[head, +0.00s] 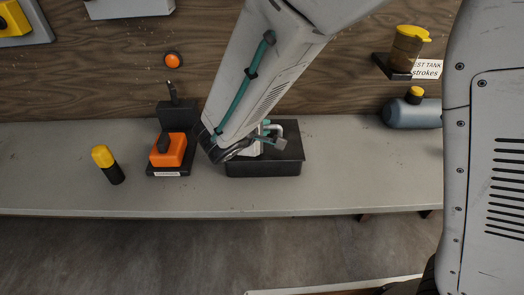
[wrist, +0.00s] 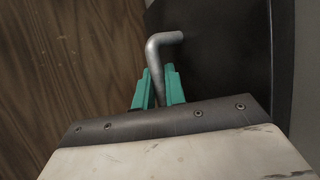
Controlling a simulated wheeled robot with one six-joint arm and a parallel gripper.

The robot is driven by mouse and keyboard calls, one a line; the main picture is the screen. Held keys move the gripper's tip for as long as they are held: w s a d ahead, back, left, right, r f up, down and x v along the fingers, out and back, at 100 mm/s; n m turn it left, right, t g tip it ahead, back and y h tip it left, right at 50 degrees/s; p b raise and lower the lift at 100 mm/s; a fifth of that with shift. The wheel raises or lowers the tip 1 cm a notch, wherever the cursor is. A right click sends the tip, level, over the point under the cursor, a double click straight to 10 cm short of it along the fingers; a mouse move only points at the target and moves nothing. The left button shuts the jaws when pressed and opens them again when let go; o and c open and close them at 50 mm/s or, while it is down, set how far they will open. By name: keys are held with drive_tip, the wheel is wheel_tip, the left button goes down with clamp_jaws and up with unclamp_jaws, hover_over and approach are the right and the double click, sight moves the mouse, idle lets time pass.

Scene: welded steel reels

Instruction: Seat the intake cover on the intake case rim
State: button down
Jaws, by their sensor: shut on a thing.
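A dark, box-shaped intake case (head: 264,169) stands on the grey bench in the head view, right of the orange unit. My gripper (head: 271,138) is over it, with teal fingers low at its back part. In the wrist view my gripper (wrist: 159,92) is shut on a grey bent handle (wrist: 160,50), which appears to belong to the intake cover. A dark flat surface (wrist: 230,70) lies beside the handle; I cannot tell whether it is the cover or the case. My arm hides the case's left part, and the contact between cover and rim cannot be seen.
An orange unit (head: 175,150) on a black base stands close left of my gripper. A yellow-capped black bottle (head: 108,164) is farther left. A grey-blue tank (head: 413,112) lies at the right. The bench (head: 345,165) between case and tank is clear.

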drive_tip(key=shift+f, duration=0.1)
idle(0.3)
drive_tip(key=c, duration=1.4)
unclamp_jaws()
drive_tip(key=shift+o, duration=0.2)
drive_tip(key=shift+f, duration=0.1)
